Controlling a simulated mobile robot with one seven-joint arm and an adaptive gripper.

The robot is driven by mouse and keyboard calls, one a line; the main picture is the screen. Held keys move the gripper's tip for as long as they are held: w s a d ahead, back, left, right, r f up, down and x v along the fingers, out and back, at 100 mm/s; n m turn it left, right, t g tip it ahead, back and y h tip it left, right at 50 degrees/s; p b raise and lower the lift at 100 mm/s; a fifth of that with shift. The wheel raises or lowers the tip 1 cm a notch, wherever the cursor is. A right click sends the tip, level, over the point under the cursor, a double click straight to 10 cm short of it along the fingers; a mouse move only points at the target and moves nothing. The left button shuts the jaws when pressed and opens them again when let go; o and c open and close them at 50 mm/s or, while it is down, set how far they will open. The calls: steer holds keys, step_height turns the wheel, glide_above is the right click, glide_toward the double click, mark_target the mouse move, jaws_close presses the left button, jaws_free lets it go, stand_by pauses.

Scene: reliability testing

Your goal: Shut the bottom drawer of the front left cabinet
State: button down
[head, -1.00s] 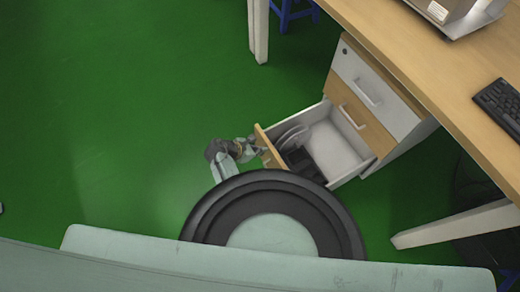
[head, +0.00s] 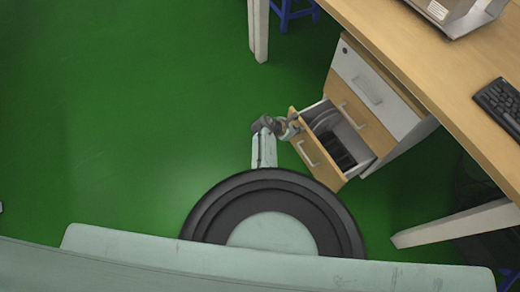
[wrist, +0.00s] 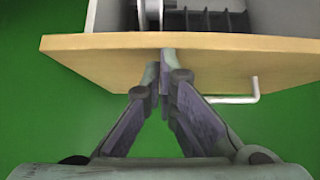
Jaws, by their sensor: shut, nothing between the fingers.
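The cabinet (head: 375,88) stands under the desk at the right in the head view. Its bottom drawer (head: 318,150) is partly open, with a wooden front and a light handle. Plates and a dark rack show inside it. In the wrist view the drawer front (wrist: 215,58) spans the top, with its handle (wrist: 235,99) right of my gripper. My gripper (wrist: 167,55) is shut and empty, its fingertips at the drawer front and seemingly touching it. In the head view my gripper (head: 294,126) is at the left end of the drawer front.
The wooden desk (head: 440,60) overhangs the cabinet and carries a keyboard (head: 500,105). A desk leg (head: 450,224) stands at the lower right, and another leg (head: 258,30) at the top. A blue stool (head: 292,12) is behind. The green floor (head: 120,110) at left is clear.

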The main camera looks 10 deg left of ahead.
steer(key=b, duration=0.4)
glide_toward(327, 117)
steer(key=x, duration=0.5)
steer(key=shift+s+a+f, duration=0.1)
steer(key=shift+s+f, duration=0.15)
steer(key=shift+f, duration=0.4)
steer(key=shift+w+d+r, duration=0.1)
steer(key=shift+w+d, duration=0.35)
steer(key=shift+d, duration=0.15)
